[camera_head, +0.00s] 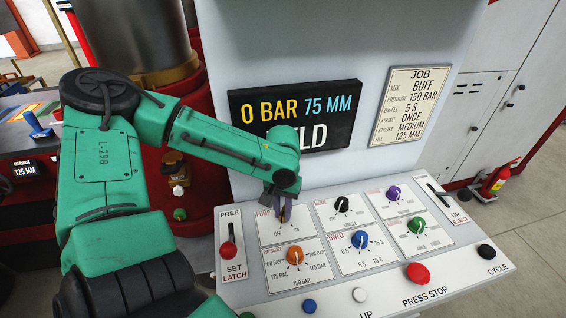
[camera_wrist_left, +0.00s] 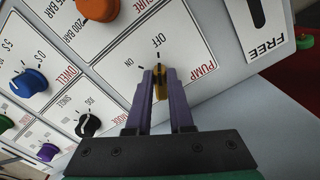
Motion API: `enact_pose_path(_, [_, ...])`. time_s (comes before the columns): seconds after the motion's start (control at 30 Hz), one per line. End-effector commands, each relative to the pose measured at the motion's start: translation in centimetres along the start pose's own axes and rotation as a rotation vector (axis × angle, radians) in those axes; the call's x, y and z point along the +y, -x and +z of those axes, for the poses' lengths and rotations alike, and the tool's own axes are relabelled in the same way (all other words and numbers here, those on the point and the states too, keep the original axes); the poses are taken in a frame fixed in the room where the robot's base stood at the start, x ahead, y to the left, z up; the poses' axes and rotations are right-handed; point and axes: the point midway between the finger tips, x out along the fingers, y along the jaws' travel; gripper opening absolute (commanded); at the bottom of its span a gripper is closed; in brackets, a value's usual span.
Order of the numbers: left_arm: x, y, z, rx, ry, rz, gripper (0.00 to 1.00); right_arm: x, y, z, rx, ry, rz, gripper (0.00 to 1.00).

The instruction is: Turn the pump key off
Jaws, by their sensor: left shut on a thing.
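The pump key is a small gold key on the white panel's PUMP field, seen in the left wrist view (camera_wrist_left: 160,84) and partly behind the fingers in the head view (camera_head: 283,213). My left gripper (camera_wrist_left: 160,76) is shut on it, with a purple finger on each side; it also shows in the head view (camera_head: 281,206). In the left wrist view the key's visible end appears to line up with the OFF mark, with ON to its left. The fingers hide part of the key. My right gripper is not in view.
An orange pressure knob (camera_head: 295,255) sits just below the key in the head view, and a black mode knob (camera_head: 342,203) is to its right. The latch lever (camera_head: 229,247) is at the left. The display (camera_head: 318,105) reads 0 BAR, 75 MM; my arm covers part.

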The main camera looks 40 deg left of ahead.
Motion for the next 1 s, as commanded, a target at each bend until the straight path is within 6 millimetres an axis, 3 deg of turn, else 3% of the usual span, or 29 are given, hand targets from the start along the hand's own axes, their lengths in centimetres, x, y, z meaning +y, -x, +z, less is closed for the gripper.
enact_pose_path(0.33, [0.0,0.1,-0.1,0.005,-0.006,0.0,0.0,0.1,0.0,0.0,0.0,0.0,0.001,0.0])
enact_pose_path(0.37, [0.0,0.1,-0.1,0.005,-0.006,0.0,0.28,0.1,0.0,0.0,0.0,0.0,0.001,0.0])
enact_pose_path(0.4, [0.0,0.1,-0.1,0.005,-0.006,0.0,0.43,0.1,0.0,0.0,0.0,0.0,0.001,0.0])
enact_pose_path(0.43, [0.0,0.1,-0.1,0.004,-0.006,0.0,0.5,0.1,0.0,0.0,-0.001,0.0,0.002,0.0])
enact_pose_path(0.77, [0.0,0.2,-0.1,0.003,-0.004,0.001,0.5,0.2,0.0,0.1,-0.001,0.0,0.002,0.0])
enact_pose_path(0.87, [0.1,1.2,-0.1,0.005,-0.003,0.002,0.5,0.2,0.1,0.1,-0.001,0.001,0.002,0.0])
enact_pose_path(1.0, [0.1,4.2,-0.2,0.009,-0.003,0.005,0.5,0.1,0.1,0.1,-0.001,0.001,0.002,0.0])
